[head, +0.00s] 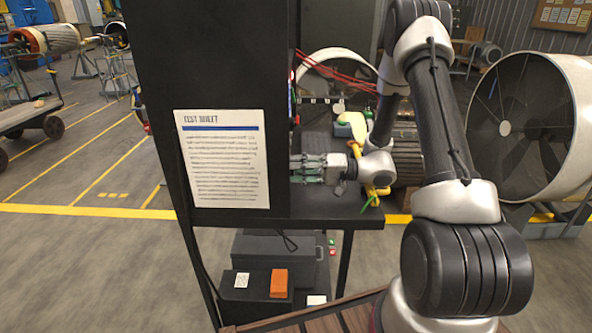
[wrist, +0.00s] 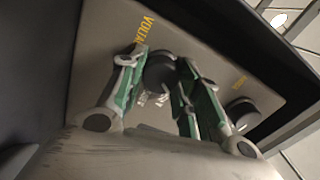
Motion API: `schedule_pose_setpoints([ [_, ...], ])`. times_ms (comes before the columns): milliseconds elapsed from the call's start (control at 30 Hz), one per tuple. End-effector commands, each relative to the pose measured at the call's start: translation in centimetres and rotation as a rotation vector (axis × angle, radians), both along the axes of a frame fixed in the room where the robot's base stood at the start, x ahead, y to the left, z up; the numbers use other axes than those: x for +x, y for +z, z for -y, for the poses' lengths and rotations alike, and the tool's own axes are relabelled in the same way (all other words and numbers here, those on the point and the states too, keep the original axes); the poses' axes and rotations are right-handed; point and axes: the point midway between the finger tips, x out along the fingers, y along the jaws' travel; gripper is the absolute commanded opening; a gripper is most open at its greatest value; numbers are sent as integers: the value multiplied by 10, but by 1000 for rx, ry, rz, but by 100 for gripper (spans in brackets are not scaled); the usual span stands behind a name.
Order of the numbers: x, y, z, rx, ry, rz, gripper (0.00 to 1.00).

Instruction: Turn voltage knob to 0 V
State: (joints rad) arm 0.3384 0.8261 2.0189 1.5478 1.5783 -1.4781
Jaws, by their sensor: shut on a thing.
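The voltage knob (wrist: 160,72) is a dark round knob on a grey panel (wrist: 100,60), beside yellow lettering of which "VOLTA" can be read. My gripper (wrist: 157,66) has its green-padded fingers on either side of the knob and is shut on it. White marks show at the knob's lower edge, but I cannot read its setting. In the head view my gripper (head: 300,168) reaches left into the black cabinet (head: 215,60). The cabinet's side hides the panel and knob there.
A second dark knob (wrist: 242,114) sits right of my fingers on the panel. A test sheet (head: 222,160) hangs on the cabinet. Red cables (head: 340,72) and a yellow-green object (head: 352,124) are behind my gripper. A large fan housing (head: 575,130) stands at right.

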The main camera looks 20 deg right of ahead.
Motion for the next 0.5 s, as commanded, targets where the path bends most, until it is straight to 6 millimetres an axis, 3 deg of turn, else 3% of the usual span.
schedule_pose_setpoints([
  [500,-1,0,0,-134,1,409,9],
])
